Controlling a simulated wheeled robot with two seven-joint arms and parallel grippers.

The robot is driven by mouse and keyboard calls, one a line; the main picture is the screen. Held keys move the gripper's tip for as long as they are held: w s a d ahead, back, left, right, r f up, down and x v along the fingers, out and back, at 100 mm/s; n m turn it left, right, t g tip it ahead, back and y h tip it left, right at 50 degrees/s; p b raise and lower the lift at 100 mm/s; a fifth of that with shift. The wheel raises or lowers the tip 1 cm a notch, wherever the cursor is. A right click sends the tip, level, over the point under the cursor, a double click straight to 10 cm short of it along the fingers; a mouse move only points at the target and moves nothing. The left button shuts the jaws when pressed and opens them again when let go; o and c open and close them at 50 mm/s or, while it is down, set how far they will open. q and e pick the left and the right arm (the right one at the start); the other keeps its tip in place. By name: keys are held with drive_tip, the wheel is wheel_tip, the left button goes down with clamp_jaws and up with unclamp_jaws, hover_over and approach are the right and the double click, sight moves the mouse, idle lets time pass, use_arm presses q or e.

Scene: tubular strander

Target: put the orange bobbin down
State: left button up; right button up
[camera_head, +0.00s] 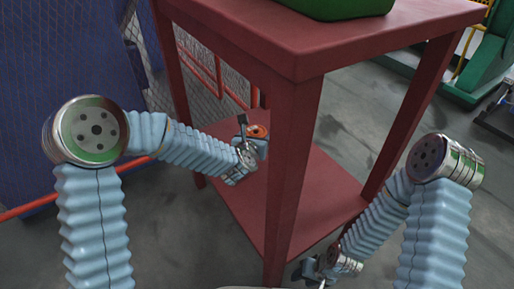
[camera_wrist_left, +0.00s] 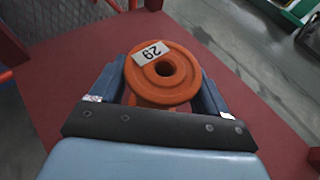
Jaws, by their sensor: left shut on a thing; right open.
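The orange bobbin (camera_head: 257,131) is over the lower shelf of the red table, behind the front leg. In the left wrist view the bobbin (camera_wrist_left: 163,72) shows a round flange with a centre hole and a white label reading 29. My left gripper (camera_head: 252,137) is shut on it, with a finger on either side of it in the left wrist view. I cannot tell whether the bobbin touches the shelf. My right gripper (camera_head: 318,270) is open, low in front of the table's right side; its fingers show only partly.
The red table has a top (camera_head: 300,50), legs (camera_head: 292,180) and a lower shelf (camera_head: 320,205). A green object (camera_head: 335,8) stands on the top. A wire-mesh fence (camera_head: 215,60) is behind at left. Green machinery (camera_head: 485,60) is at the far right. The shelf around the bobbin looks clear.

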use_arm(q)
drive_tip(key=shift+w+d+f+b, duration=0.1)
drive_tip(key=shift+w+f+b, duration=0.15)
drive_tip(key=shift+f, duration=0.75)
drive_tip(key=shift+w+d+f+b, duration=0.1)
drive_tip(key=shift+w+f+b, duration=0.1)
drive_tip(key=shift+f, duration=0.8)
drive_tip(key=shift+f, duration=0.15)
drive_tip(key=o, duration=1.2)
drive_tip(key=shift+o, duration=0.2)
drive_tip(key=shift+s+r, duration=0.15)
drive_tip(key=shift+r, duration=0.05)
drive_tip(key=p+v, duration=0.1)
drive_tip(key=v, duration=1)
drive_tip(key=shift+s, duration=0.4)
